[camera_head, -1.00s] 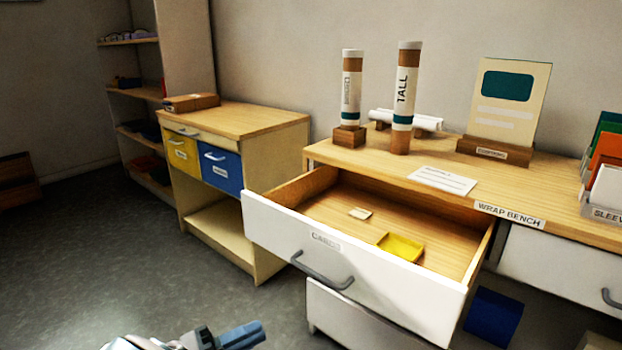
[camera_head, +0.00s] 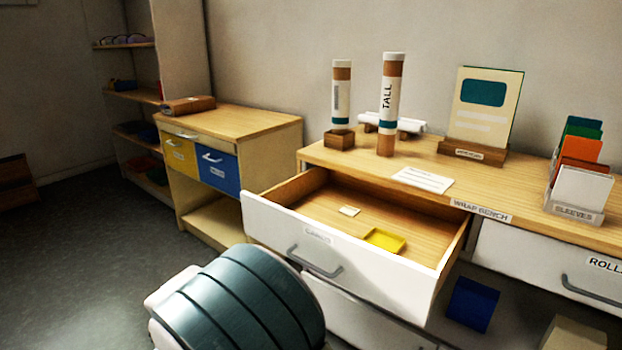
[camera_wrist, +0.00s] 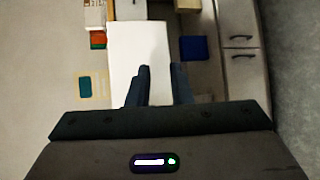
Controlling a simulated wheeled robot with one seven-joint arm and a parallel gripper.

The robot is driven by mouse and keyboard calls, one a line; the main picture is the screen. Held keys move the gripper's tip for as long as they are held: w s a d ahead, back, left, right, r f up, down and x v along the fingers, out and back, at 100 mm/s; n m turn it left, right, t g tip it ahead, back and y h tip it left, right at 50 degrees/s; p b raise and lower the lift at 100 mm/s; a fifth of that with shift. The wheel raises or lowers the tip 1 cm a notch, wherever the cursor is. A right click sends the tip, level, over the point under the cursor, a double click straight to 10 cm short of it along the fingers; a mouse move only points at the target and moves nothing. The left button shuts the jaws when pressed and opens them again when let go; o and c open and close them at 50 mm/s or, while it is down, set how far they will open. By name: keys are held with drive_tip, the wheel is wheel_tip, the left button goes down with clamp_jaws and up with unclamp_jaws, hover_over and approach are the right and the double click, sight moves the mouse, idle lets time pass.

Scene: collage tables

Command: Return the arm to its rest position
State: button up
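My gripper (camera_wrist: 161,70) shows in the wrist view as two dark blue fingers with a clear gap between them. It is open, and nothing is gripped between the fingers. A large pale panel lies beyond the fingertips. The gripper itself is out of the head view. There, a rounded dark teal part of my arm (camera_head: 240,305) rises at the bottom, just in front of the open drawer.
Tubes, a sign and a sleeve rack (camera_head: 575,207) stand on the bench (camera_head: 330,158). A blue bin (camera_head: 472,304) sits below. Floor (camera_head: 80,260) at left is clear.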

drive_tip(key=s+d+r+m+y+p, duration=0.2)
drive_tip(key=s+d+r+y+p, duration=0.2)
drive_tip(key=d+r+y+p, duration=0.3)
drive_tip(key=s+d+r+m+y+p, duration=0.2)
drive_tip(key=s+d+r+y+p, duration=0.3)
drive_tip(key=r, duration=1)
drive_tip(key=d+y+p, duration=0.3)
drive_tip(key=d+p, duration=0.2)
drive_tip(key=p, duration=0.2)
drive_tip(key=shift+r+g, duration=0.25)
drive_tip(key=shift+g, duration=0.15)
